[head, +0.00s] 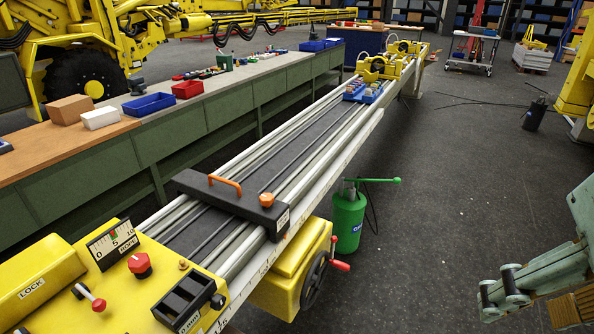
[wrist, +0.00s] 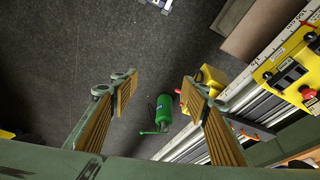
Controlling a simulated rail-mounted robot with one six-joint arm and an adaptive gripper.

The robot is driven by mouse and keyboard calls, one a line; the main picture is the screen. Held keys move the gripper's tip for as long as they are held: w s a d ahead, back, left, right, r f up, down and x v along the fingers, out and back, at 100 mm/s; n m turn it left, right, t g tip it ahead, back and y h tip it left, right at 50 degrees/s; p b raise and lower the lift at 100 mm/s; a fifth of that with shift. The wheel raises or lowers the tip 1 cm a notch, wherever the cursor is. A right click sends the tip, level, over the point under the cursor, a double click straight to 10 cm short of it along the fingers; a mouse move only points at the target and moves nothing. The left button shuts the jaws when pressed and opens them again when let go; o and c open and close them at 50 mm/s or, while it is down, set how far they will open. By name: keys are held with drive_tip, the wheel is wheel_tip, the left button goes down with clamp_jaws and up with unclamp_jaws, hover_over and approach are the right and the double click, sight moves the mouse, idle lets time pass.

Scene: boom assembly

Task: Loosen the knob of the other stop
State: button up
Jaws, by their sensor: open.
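A stop, a black crossbar (head: 222,199) with an orange handle, lies across the rails in the near half of the head view. Its orange knob (head: 266,199) is at its right end. The stop (wrist: 258,130) also shows small at lower right in the wrist view, partly behind a finger. No second stop can be clearly made out. My gripper (head: 502,292) is at the lower right of the head view, off to the right of the rails and well apart from the knob. In the wrist view my gripper (wrist: 157,80) is open and empty, fingers wide apart over the floor.
A yellow control end (head: 120,280) with red knobs is at the near left. A yellow box with a handwheel (head: 314,282) and a green pump (head: 348,220) stand beside the rail. Open floor lies right.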

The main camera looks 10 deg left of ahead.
drive_tip(key=w+a+f+n+t+b, duration=0.1)
drive_tip(key=w+a+f+t, duration=0.15)
drive_tip(key=w, duration=0.85)
drive_tip(key=w+a+f+n+t, duration=0.1)
drive_tip(key=w+f+n, duration=0.15)
drive_tip(key=w, duration=0.85)
drive_tip(key=w+a+f+n+t+b, duration=0.1)
drive_tip(key=w+a+f, duration=0.15)
drive_tip(key=w, duration=0.85)
drive_tip(key=w+a+f+n+t+y+b, duration=0.1)
drive_tip(key=w+a+f+n+t+y, duration=0.2)
drive_tip(key=w+a+f, duration=0.7)
drive_tip(key=a+f+n+y+b, duration=0.1)
drive_tip(key=a+f+y, duration=0.4)
drive_tip(key=a, duration=0.5)
drive_tip(key=a+f+n+y+b, duration=0.1)
drive_tip(key=a+f+y, duration=0.5)
drive_tip(key=a, duration=0.5)
wheel_tip(320, 180, down, 2)
drive_tip(key=shift+s+a+f+n, duration=0.1)
drive_tip(key=shift+s+a+n, duration=0.05)
drive_tip(key=shift+a+n, duration=0.2)
